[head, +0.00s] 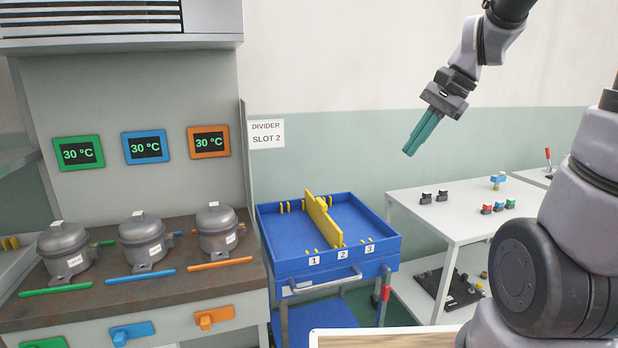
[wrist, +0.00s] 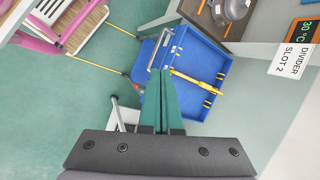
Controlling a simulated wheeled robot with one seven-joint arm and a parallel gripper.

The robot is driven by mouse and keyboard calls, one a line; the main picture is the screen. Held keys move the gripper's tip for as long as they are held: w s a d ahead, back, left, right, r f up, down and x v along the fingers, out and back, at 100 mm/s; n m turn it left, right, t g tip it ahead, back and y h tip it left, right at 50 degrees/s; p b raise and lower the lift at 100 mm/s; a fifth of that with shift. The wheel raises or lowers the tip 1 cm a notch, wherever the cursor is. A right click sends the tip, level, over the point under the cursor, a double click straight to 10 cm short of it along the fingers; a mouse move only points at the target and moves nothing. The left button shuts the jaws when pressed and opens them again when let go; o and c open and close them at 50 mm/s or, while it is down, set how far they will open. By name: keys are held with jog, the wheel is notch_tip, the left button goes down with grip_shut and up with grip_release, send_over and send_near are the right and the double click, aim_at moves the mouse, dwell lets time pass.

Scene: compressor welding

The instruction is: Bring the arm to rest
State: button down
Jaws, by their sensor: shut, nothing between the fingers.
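My gripper (head: 412,150) is shut and empty, its teal fingers pointing down and left. It is raised in the air above and to the right of the blue cart (head: 280,262), touching nothing. In the wrist view my gripper (wrist: 163,75) shows with its fingers together, and the blue cart (wrist: 205,50) lies beyond the fingertips, to their right. A yellow divider (head: 322,218) stands in the cart near the label for slot 2. It also shows in the wrist view (wrist: 195,80).
Three grey compressors (head: 143,238) stand on the brown bench (head: 100,284) at left, below three temperature displays (head: 145,146). A white table (head: 440,222) with small coloured parts is at right. A sign (head: 266,133) reads "DIVIDER SLOT 2". A pink-framed item (wrist: 70,25) is at upper left in the wrist view.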

jog(key=s+d+r+n+t+h, duration=0.3)
jog(key=s+r+n+t, duration=0.2)
jog(key=s+r, duration=0.2)
jog(key=shift+s+n, duration=0.4)
jog(key=shift+s, duration=0.6)
